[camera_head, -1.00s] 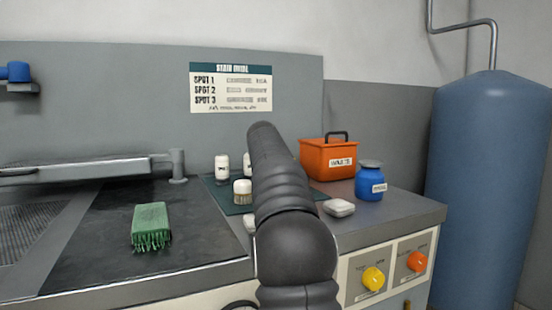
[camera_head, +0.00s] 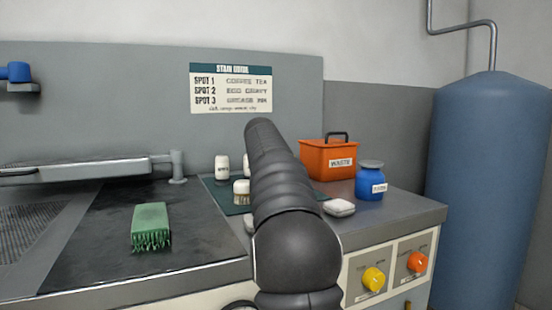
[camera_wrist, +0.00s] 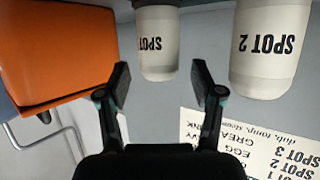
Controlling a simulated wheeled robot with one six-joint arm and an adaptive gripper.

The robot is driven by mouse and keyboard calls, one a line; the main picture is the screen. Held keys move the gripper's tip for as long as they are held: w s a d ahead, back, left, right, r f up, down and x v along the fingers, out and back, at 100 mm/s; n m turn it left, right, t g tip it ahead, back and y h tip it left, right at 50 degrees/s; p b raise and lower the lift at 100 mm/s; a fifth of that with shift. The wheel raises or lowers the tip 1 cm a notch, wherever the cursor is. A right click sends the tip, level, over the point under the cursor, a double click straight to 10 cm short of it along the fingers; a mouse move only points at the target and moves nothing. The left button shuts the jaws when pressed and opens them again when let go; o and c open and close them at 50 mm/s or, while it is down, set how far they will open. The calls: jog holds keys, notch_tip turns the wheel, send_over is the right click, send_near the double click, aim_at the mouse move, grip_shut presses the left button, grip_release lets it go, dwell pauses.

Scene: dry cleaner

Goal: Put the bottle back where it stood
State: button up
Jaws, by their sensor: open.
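My gripper (camera_wrist: 161,82) is open in the wrist view, which is upside down. A white bottle (camera_wrist: 158,45) shows between and beyond its fingers; I cannot tell whether they touch it. Its label reads "SPOT", with the number out of sight. A second white bottle (camera_wrist: 272,45), labelled "SPOT 2", stands beside it on the picture's right. In the head view, my arm hides the gripper and whatever stands behind it. One white bottle (camera_head: 222,168) stands upright left of the arm on the dark green mat (camera_head: 212,188).
An orange waste box (camera_head: 318,165) stands right of the arm, also close in the wrist view (camera_wrist: 60,50). A stain guide (camera_head: 231,88) hangs behind.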

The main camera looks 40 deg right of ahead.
jog(key=b+v, duration=0.1)
jog(key=v, duration=0.8)
jog(key=shift+s+a, duration=0.2)
jog(key=shift+s, duration=0.05)
jog(key=shift+r, duration=0.1)
